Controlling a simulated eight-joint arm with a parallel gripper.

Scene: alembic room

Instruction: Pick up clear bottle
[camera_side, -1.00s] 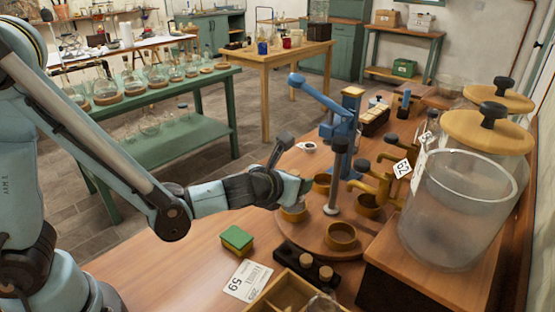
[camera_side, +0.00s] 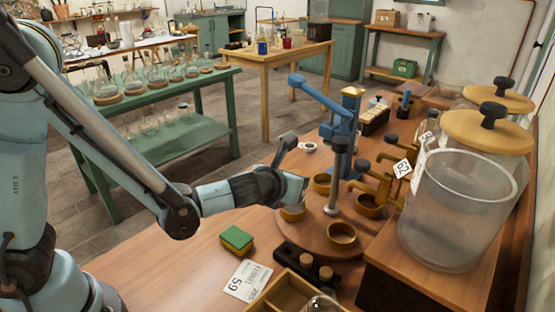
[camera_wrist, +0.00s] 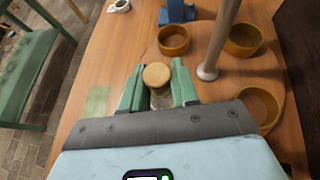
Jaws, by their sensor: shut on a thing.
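A small clear bottle with a round cork top (camera_wrist: 156,75) stands between the green fingers of my gripper (camera_wrist: 158,88) in the wrist view. The fingers are shut on it, one on each side, and only a little of its clear body shows below the cork. In the side view my gripper (camera_side: 296,188) is above the round wooden stand, close to a brass cup holder (camera_side: 293,213). The bottle cannot be made out clearly there.
A metal post (camera_side: 334,175) rises from the round wooden stand (camera_side: 305,234), with brass cups around it. A big glass jar (camera_side: 455,215) stands at right. A green-yellow sponge (camera_side: 236,239) and a label card (camera_side: 248,281) lie at front left.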

